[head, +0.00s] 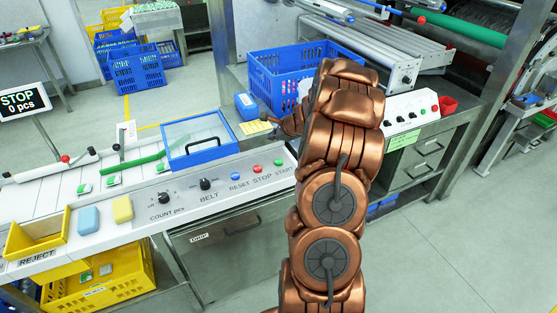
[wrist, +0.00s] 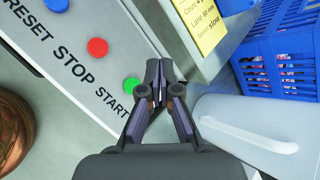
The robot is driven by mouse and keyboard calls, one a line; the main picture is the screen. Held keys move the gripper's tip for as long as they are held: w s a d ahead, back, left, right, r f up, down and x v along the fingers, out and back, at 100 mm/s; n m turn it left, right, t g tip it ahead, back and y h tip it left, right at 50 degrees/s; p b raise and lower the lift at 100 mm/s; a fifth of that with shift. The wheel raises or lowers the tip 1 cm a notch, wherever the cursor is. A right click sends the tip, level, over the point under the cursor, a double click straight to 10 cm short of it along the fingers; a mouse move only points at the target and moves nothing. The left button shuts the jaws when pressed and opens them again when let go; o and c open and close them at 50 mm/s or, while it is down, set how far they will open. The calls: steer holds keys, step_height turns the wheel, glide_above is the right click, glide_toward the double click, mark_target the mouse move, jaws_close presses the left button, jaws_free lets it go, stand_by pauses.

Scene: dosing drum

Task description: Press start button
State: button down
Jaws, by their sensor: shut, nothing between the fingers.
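The green START button (head: 279,162) is at the right end of the sloped white control panel (head: 225,192). In the wrist view the green button (wrist: 132,84) lies just left of my gripper's fingertips (wrist: 159,71), above the word START. My gripper is shut and empty, with its tips over the panel's edge beside the button. I cannot tell how high the tips are. In the head view the gripper is mostly hidden by my copper arm.
The red STOP button (wrist: 97,47) and blue RESET button (wrist: 57,4) sit left of START. A yellow label (wrist: 200,25), a blue crate (wrist: 284,57) and a grey tray-like part (wrist: 255,128) are to the right. A black screen (head: 23,102) reads STOP, 0 pcs.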

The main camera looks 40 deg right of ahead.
mark_target(279, 162)
steer(key=shift+s+d+f+m, duration=0.2)
steer(key=shift+d+f+m, duration=0.05)
steer(key=shift+d, duration=0.35)
steer(key=shift+s+d+f+m, duration=0.2)
steer(key=shift+d+m, duration=0.05)
steer(key=shift+d, duration=0.3)
steer(key=shift+f, duration=0.1)
step_height(279, 162, down, 9)
steer(key=b, duration=0.7)
steer(key=shift+b, duration=0.4)
stand_by(0.3)
steer(key=shift+f+b, duration=0.25)
steer(key=shift+b, duration=0.05)
